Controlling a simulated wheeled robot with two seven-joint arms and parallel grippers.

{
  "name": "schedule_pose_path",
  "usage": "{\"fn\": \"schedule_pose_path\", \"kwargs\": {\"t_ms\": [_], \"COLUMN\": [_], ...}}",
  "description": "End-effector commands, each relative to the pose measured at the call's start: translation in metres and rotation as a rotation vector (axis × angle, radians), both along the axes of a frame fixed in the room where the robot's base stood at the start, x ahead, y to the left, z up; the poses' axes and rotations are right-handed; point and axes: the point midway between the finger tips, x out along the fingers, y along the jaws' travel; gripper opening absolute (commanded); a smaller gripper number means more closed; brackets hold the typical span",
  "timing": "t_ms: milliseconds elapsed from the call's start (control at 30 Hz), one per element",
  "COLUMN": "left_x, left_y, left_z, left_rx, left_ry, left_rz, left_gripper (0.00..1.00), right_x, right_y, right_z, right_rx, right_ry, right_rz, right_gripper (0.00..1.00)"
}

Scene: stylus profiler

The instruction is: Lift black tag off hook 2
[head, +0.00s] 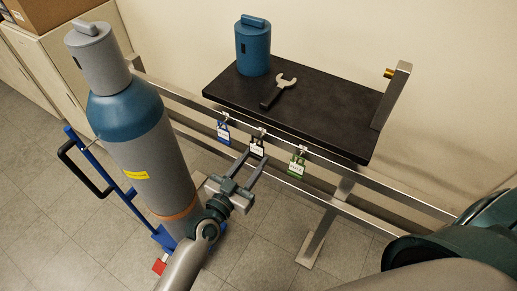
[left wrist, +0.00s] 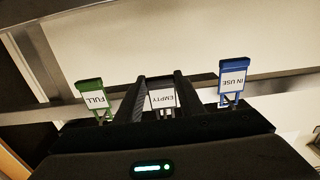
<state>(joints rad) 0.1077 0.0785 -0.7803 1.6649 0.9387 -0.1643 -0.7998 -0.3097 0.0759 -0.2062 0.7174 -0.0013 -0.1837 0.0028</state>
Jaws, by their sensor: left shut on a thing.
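The black tag (head: 257,148) has a white label and hangs at the middle hook on the rail below the dark shelf. In the left wrist view the black tag (left wrist: 162,99) reads EMPTY and sits between the two fingers. My left gripper (head: 256,160) reaches up from below and is shut on the black tag; it also shows in the left wrist view (left wrist: 162,95). The tag's top is still at the hook, though the exact contact there is too small to tell. My right gripper is not in view.
A blue tag (head: 223,132) marked IN USE hangs left of the black tag, and a green tag (head: 297,162) marked FULL hangs right. The shelf (head: 320,112) above carries a wrench (head: 277,91) and blue canister (head: 253,46). A gas cylinder (head: 150,160) stands close left.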

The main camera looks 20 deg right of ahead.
Motion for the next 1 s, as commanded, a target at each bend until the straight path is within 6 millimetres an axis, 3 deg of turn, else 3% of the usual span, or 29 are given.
{"fn": "schedule_pose_path", "kwargs": {"t_ms": [1000], "left_x": [-0.032], "left_y": [0.04], "left_z": [-0.001], "left_rx": [0.002], "left_ry": [0.001], "left_rz": [-0.001], "left_gripper": [0.0], "right_x": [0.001], "right_y": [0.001], "right_z": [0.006], "right_rx": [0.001], "right_ry": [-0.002], "right_rz": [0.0], "right_gripper": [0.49]}}
